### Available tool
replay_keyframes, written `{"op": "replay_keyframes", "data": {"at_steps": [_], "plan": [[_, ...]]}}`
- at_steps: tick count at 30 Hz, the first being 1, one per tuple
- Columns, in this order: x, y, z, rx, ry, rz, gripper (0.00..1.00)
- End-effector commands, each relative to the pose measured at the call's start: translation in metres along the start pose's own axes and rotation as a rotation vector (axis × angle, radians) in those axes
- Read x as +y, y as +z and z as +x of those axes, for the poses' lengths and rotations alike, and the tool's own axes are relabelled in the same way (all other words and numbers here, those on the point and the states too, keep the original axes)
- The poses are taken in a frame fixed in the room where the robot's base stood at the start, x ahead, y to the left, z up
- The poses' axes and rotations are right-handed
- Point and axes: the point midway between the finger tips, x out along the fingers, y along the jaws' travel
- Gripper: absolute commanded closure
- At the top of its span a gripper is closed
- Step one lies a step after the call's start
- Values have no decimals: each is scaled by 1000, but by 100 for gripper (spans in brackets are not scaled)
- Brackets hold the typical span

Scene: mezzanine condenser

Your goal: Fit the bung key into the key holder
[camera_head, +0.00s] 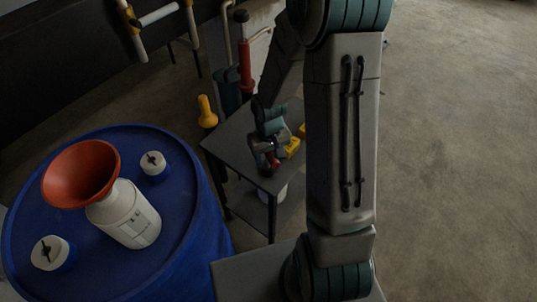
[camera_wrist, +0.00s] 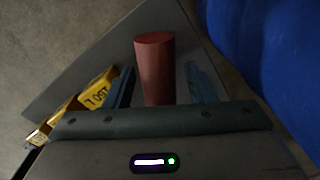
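A red cylinder (camera_wrist: 154,70) shows in the wrist view between the two blue-grey fingers of my gripper (camera_wrist: 160,85). A gap shows between it and the right finger; the left finger is closer. The fingers look apart, not closed on it. Its near end is hidden by the gripper body. In the head view my gripper (camera_head: 266,135) is over the small dark table (camera_head: 232,142), with a small red part (camera_head: 272,164) below it. I cannot tell whether the red cylinder is the bung key or part of the key holder. No other part is clearly recognisable as either.
Yellow labelled blocks (camera_wrist: 97,88) lie left of the gripper in the wrist view. A blue drum (camera_head: 186,215) with a white bottle (camera_head: 135,220), an orange funnel (camera_head: 78,175) and two white caps stands left of the table. A yellow object (camera_head: 206,112) stands behind. Floor at right is clear.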

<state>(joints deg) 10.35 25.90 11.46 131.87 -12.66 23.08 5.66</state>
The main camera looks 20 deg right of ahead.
Motion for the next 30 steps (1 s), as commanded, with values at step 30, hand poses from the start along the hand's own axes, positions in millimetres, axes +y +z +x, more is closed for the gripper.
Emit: {"op": "replay_keyframes", "data": {"at_steps": [30], "plan": [[0,0,-136,0,0,0,50]]}}
